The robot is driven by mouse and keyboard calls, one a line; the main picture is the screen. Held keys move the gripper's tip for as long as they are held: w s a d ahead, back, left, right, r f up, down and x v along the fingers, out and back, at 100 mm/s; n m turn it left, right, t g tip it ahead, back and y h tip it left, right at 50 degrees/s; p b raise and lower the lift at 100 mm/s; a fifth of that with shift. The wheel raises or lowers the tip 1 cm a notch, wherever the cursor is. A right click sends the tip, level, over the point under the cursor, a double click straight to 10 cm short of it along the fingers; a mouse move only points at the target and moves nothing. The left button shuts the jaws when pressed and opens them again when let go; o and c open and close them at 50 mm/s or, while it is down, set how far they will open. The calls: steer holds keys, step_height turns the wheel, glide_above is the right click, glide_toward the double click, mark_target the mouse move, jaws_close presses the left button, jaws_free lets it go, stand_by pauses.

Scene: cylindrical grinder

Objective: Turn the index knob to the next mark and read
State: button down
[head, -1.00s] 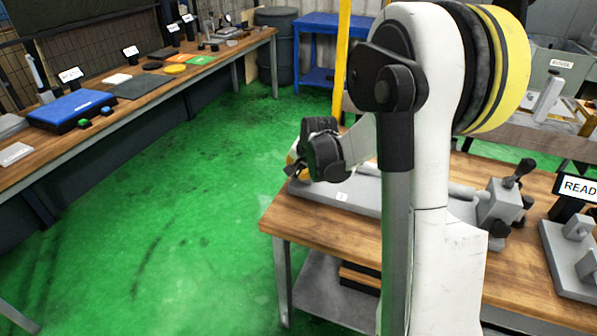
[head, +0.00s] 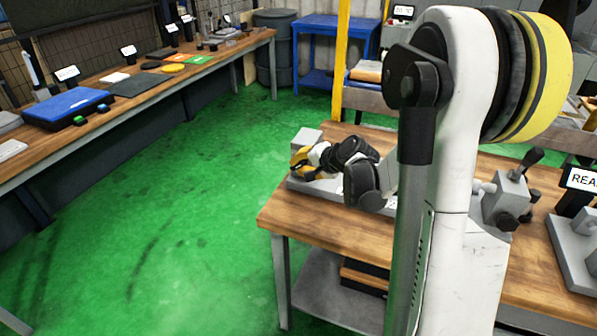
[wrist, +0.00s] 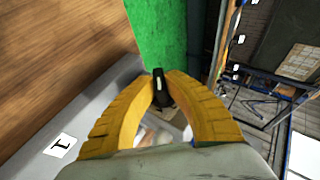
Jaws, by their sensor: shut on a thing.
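The index knob (wrist: 159,84) is a small black piece with a white line, seen in the wrist view between my fingertips. My gripper (wrist: 161,90) has two yellow ribbed fingers, and their tips are closed on the knob from both sides. In the head view my gripper (head: 301,160) is at the left end of the grey fixture on the wooden bench, beside a grey block (head: 307,137). The knob is hidden there by my gripper. The wrist view shows a white label with a 1 (wrist: 60,146) on the grey base. Any scale marks around the knob are not legible.
A "READ" sign (head: 582,180), cut off by the frame edge, stands at the right of the wooden bench (head: 330,232). A long side bench (head: 150,95) runs along the left, with open green floor (head: 190,190) between.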

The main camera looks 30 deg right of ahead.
steer(key=shift+s+f+m+t+y+b, duration=0.15)
steer(key=shift+m+t+y+b, duration=0.25)
steer(key=shift+t+y+b, duration=0.65)
steer(key=shift+t+h+p, duration=0.25)
steer(key=shift+t+p, duration=0.05)
steer(key=shift+t, duration=0.05)
steer(key=c, duration=1.4)
jaws_free()
steer(key=v, duration=1.1)
steer(key=shift+s+d, duration=0.1)
steer(key=shift+s, duration=0.25)
